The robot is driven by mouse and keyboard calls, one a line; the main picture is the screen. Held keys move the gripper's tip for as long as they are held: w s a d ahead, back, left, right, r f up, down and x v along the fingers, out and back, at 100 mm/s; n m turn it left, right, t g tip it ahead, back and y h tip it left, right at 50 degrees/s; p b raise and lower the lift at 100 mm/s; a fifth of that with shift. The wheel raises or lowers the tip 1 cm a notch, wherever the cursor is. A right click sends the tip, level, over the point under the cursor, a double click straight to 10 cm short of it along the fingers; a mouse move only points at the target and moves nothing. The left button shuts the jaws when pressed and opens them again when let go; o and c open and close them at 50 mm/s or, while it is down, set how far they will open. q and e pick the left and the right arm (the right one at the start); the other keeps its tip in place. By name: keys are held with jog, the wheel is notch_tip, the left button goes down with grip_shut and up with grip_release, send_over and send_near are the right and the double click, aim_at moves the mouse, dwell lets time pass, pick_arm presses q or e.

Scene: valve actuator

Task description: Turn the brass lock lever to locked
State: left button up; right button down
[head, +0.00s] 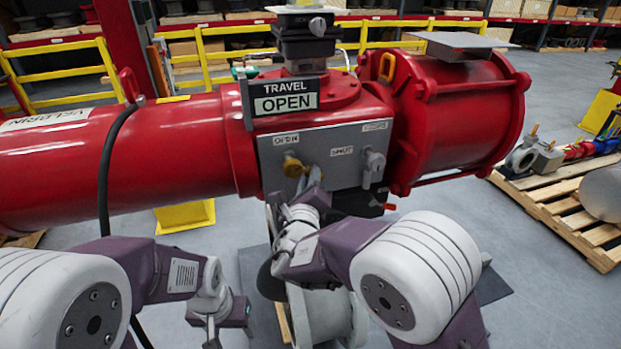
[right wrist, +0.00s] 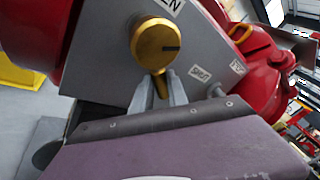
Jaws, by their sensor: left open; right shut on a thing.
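The brass lock lever (head: 291,166) is on the grey panel (head: 330,160) of the red actuator, under an OPEN label. In the right wrist view its round brass hub (right wrist: 157,45) is clear and its short handle points down between my fingers. My right gripper (head: 308,180) is shut on that handle from below; its fingers show on both sides of it in the right wrist view (right wrist: 160,90). The fingers hide part of the handle. My left gripper (head: 213,328) is open and empty, low in front of the actuator, away from the lever.
The panel also bears a SHUT label (head: 342,151), a third label too small to read, and a grey lever (head: 374,163) at right. A TRAVEL OPEN sign (head: 284,97) stands above. A black cable (head: 108,160) hangs at left. A pallet (head: 560,200) lies on the floor at right.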

jog(key=shift+s+a+f+m+g+y+b, duration=0.3)
jog(key=shift+a+m+g+b, duration=0.35)
jog(key=shift+m, duration=0.6)
jog(key=shift+s+a+f+m+g+y+b, duration=0.2)
jog(key=shift+a+f+m+g+y+b, duration=0.2)
jog(key=shift+a+m+b, duration=0.65)
jog(key=shift+s+a+f+m+g+y+b, duration=0.35)
jog(key=shift+a+m+g+b, duration=0.2)
jog(key=shift+m, duration=0.85)
jog(key=c, duration=1.3)
grip_release()
jog(key=shift+w+r, duration=0.1)
jog(key=b+v, duration=0.1)
jog(key=v, duration=0.8)
